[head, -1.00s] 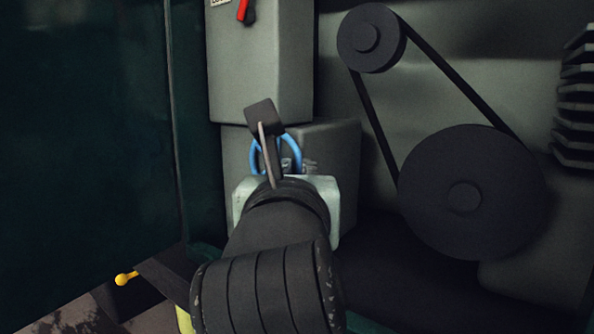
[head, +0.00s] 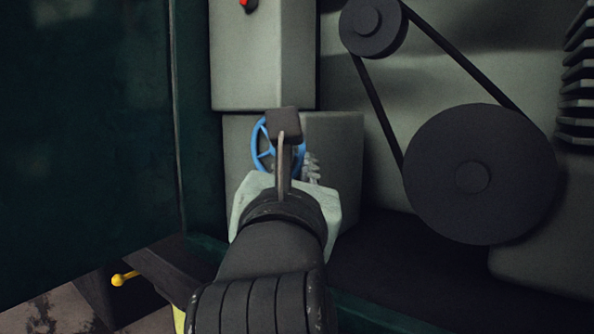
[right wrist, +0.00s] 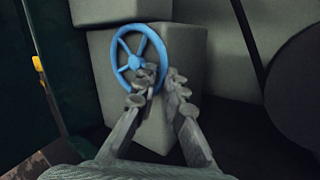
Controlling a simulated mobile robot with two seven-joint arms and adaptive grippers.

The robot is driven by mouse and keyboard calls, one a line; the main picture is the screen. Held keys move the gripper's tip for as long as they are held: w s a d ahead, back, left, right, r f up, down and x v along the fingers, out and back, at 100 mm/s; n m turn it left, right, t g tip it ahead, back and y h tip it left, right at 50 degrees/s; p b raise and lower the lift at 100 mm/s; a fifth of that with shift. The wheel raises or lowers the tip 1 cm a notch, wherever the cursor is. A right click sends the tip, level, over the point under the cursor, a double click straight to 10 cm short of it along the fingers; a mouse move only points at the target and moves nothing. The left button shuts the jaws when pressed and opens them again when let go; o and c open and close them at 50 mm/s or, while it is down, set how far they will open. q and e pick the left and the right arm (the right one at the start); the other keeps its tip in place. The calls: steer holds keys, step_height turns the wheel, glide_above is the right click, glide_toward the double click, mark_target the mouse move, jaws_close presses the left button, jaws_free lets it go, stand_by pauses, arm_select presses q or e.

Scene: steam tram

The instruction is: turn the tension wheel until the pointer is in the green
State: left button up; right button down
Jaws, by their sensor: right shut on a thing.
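The blue tension wheel (head: 262,140) has spokes and is mounted on the front of a grey box (head: 340,150). It shows more fully in the right wrist view (right wrist: 119,57). My right gripper (head: 306,166) is at the wheel's right side, its wrist partly covering the wheel in the head view. In the right wrist view its two jointed fingers (right wrist: 163,80) lie on either side of the wheel's right rim, shut on it. The pointer and its green zone do not show in these frames. My left gripper is not in view.
A grey cabinet (head: 262,60) stands above the box. A belt joins a small pulley (head: 373,27) and a large pulley (head: 480,140) at the right. A dark green panel (head: 85,130) fills the left. A yellow-knobbed lever (head: 124,278) is low at left.

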steer(key=shift+d, duration=0.15)
steer(key=c, duration=1.6)
jaws_free()
steer(key=shift+c, duration=0.2)
steer(key=s+f, duration=0.2)
steer(key=s, duration=0.9)
steer(key=shift+s+a, duration=0.35)
steer(key=shift+s, duration=0.05)
